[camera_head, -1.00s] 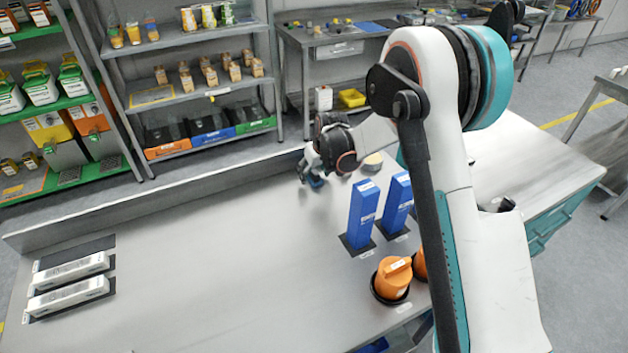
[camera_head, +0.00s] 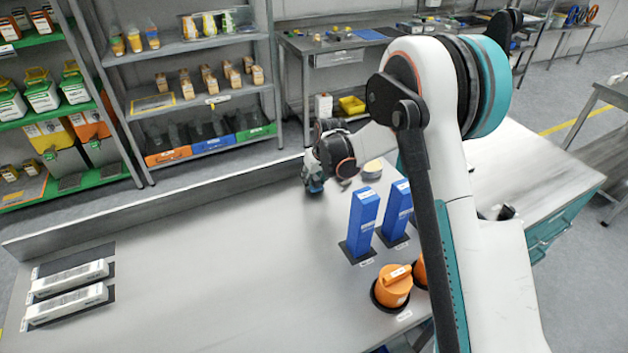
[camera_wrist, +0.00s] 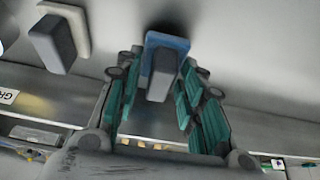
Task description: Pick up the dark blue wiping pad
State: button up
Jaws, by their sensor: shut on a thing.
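The dark blue wiping pad (camera_wrist: 166,42) has a blue base and a grey block handle, and lies between my gripper's fingers in the wrist view. My gripper (camera_wrist: 159,76) has teal-lined fingers on both sides of the grey handle and is shut on it. In the head view my gripper (camera_head: 314,184) is small, low over the far part of the grey table, and mostly hides the pad. Whether the pad touches the table cannot be told.
A beige pad with a grey handle (camera_wrist: 57,42) stands beside, also at the table's back (camera_head: 373,168). White boxes (camera_head: 68,303) lie at left. The table's middle is clear.

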notch_tip(320, 180, up, 19)
jog(key=p, duration=0.4)
